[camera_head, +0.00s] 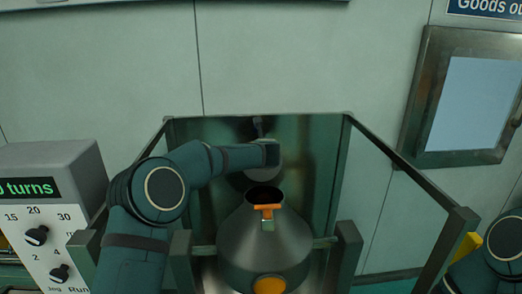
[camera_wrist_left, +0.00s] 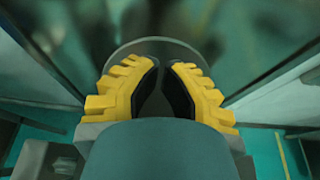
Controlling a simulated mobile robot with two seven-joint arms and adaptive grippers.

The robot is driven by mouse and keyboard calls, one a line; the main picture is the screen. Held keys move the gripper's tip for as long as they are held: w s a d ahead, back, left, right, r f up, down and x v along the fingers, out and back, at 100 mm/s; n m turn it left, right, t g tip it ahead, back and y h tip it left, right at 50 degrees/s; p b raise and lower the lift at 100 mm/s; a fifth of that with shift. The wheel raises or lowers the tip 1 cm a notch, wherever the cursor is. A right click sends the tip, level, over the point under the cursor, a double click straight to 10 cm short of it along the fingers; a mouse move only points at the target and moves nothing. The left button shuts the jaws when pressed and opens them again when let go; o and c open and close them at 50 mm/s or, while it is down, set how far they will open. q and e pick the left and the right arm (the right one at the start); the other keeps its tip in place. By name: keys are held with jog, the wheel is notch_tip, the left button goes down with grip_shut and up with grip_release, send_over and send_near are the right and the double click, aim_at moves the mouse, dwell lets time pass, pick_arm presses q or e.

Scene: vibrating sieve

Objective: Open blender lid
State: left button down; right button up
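The blender is a grey metal cone-shaped vessel (camera_head: 262,236) with a dark round mouth at its top and an orange latch (camera_head: 266,208) at the front of the mouth. A round grey disc (camera_head: 262,167), which looks like the lid, stands tilted up behind the mouth. My left arm reaches in from the left, its end beside and over this disc; its fingers are hidden in the head view. In the left wrist view my left gripper (camera_wrist_left: 161,72) has its yellow fingers a little apart, with the disc (camera_wrist_left: 165,48) just beyond the tips. Contact is unclear. My right gripper (camera_head: 467,248) shows only a yellow bit.
A frame with clear side panels and dark posts (camera_head: 347,240) surrounds the vessel. A grey control box with dials (camera_head: 50,200) stands at the left. A metal-framed window (camera_head: 475,100) is on the right wall. An orange round part (camera_head: 269,286) sits low on the vessel.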

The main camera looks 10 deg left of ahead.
pick_arm(q)
jog(key=shift+w+a, duration=0.1)
jog(key=shift+w, duration=0.2)
dwell(0.4)
